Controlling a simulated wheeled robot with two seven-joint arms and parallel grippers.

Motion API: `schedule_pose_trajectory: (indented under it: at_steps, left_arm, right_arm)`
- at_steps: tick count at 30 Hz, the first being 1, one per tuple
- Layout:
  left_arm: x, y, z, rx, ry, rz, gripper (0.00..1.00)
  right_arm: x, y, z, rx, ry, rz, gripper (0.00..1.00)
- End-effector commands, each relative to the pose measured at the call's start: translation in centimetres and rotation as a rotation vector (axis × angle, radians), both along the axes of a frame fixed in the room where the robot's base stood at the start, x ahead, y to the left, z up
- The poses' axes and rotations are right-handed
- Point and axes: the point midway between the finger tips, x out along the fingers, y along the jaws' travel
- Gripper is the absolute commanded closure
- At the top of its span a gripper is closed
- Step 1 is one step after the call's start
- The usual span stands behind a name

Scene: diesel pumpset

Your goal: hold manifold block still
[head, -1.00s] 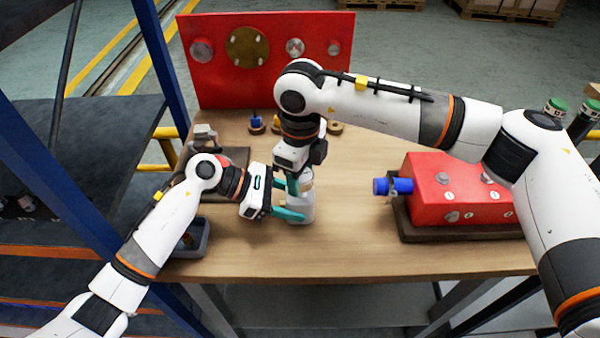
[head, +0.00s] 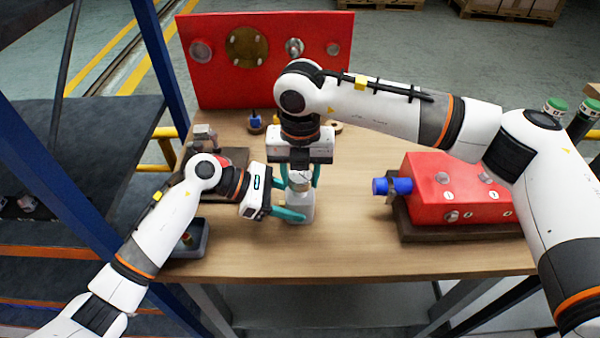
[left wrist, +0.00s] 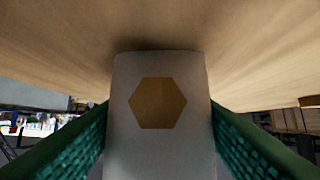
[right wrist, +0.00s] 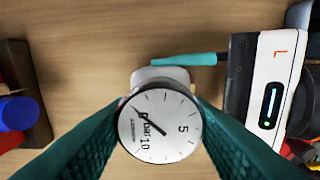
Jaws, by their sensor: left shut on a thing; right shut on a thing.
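The manifold block (head: 299,211) is pale grey and stands upright on the table in the head view. In the left wrist view the block (left wrist: 160,153) has a brass hexagon on its face. My left gripper (head: 290,207) is shut on it from the left, with a teal finger on each side. A round pressure gauge (right wrist: 160,125) with a white dial sits over the block in the right wrist view. My right gripper (head: 300,178) is shut on the gauge from above. The joint between gauge and block is mostly hidden.
A red box (head: 455,190) with a blue fitting (head: 392,186) stands on a dark base at the right. A red panel (head: 265,55) stands at the back. A grey bin (head: 196,243) is at the left. The table front (head: 370,255) is clear.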

Motion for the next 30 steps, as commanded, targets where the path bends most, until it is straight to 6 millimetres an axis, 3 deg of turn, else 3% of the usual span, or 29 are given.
schedule_pose_trajectory:
  at_steps: [12, 15, 23, 30]
  left_arm:
    - [0.33, 0.26, 0.09, 0.001, -0.004, 0.010, 0.85]
    - [0.33, 0.25, 0.10, 0.001, -0.004, 0.010, 0.85]
    - [0.34, 0.23, 0.12, 0.000, -0.005, 0.010, 0.85]
    - [0.33, 0.20, 0.15, 0.000, -0.005, 0.010, 0.85]
  right_arm:
    - [-0.31, -0.12, -0.42, -0.009, 0.009, -0.664, 0.91]
    - [-0.33, -0.10, -0.43, -0.009, 0.009, -0.683, 0.91]
    - [-0.34, -0.02, -0.40, -0.007, 0.009, -0.929, 0.91]
    - [-0.33, 0.00, -0.38, -0.006, 0.008, -0.951, 0.91]
